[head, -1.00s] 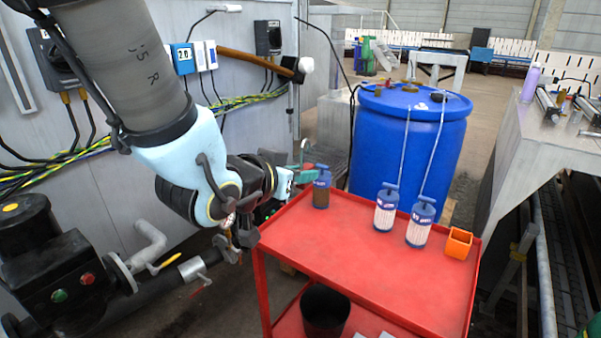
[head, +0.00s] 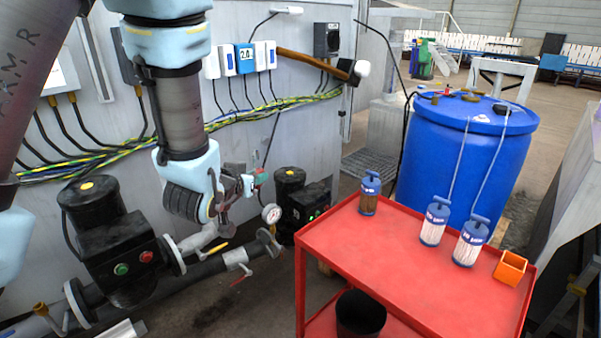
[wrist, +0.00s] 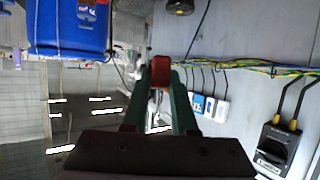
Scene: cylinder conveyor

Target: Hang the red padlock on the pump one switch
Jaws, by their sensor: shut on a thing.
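My gripper (head: 254,181) hangs in front of the grey wall, above the pipework and left of the red cart. In the wrist view its green fingers (wrist: 163,104) are shut on the red padlock (wrist: 161,72), held at the fingertips. The padlock's shackle cannot be made out. A dark switch box (head: 130,56) with cables below is on the wall at the upper left, partly behind my arm. A dark switch with a yellow-ended cable pair also shows at the right of the wrist view (wrist: 279,147). Another dark box (head: 327,40) is farther right. I cannot read which is pump one's.
A black pump (head: 112,240) with green and red buttons stands at the lower left, and another (head: 298,200) behind my gripper. A gauge (head: 271,213) rises from the pipes. A hammer (head: 315,62) juts from the wall. The red cart (head: 395,262) carries bottles; a blue drum (head: 465,150) stands behind.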

